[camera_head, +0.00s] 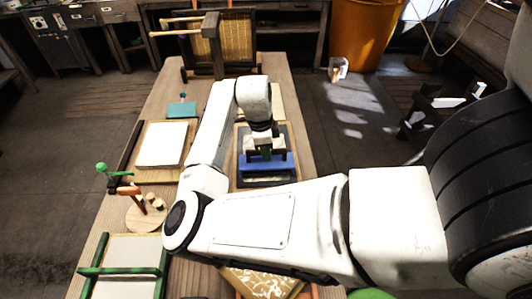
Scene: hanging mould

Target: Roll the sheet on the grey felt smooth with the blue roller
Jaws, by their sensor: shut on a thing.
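My gripper (264,153) points down at the right middle of the bench. It is shut on the blue roller (263,168), whose bright blue body lies crosswise below the fingers. The fingers hide part of its handle. Beneath it is a dark-edged, blue-grey flat piece (280,133), which seems to be the felt; my wrist and the roller cover much of it. I cannot make out the sheet there or whether the roller touches it.
To the left, a pale sheet (162,144) lies on a wooden board. A teal block (182,109) is behind it. A green-topped clamp (103,168) and a round wooden stand (147,215) are nearer. A green-barred frame (124,268) lies at front left. A wooden rack (222,50) stands at the back.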

